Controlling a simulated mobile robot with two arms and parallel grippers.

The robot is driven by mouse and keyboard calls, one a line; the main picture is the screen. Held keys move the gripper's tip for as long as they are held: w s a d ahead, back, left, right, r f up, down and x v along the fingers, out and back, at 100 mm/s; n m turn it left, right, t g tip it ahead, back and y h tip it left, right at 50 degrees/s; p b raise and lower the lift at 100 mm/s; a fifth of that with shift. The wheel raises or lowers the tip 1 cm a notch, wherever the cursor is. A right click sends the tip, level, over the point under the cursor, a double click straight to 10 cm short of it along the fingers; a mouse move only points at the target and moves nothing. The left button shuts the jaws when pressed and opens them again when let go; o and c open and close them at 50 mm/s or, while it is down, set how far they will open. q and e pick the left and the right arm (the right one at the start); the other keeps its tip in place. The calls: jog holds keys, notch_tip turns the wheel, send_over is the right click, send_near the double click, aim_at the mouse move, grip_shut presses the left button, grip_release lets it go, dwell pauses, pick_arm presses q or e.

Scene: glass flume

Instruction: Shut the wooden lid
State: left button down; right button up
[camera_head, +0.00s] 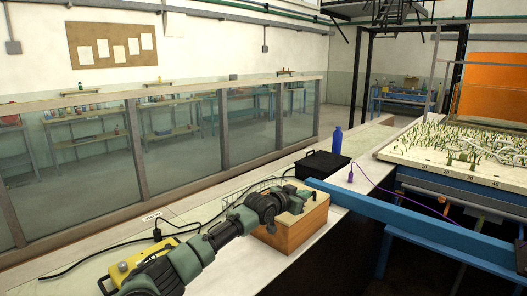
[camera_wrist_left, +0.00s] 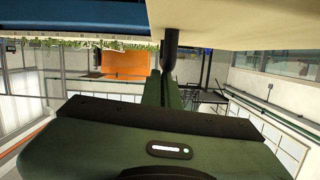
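The wooden box (camera_head: 299,233) stands on the pale bench ledge in the head view. Its pale wooden top, which looks like the lid (camera_head: 316,198), is partly hidden by my left gripper; I cannot tell whether it is fully down. My left gripper (camera_head: 291,193) reaches over the box from the left, at its top. My right gripper is not in view.
A black case (camera_head: 322,165) and a blue bottle (camera_head: 337,140) stand behind the box. A blue beam (camera_head: 420,222) runs to the right. A yellow device (camera_head: 140,262) with a black cable lies at the left. The glass flume (camera_head: 180,145) borders the ledge.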

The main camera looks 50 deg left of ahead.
pick_arm(q)
jog(key=shift+d+f, duration=0.1)
jog(key=shift+f, duration=0.2)
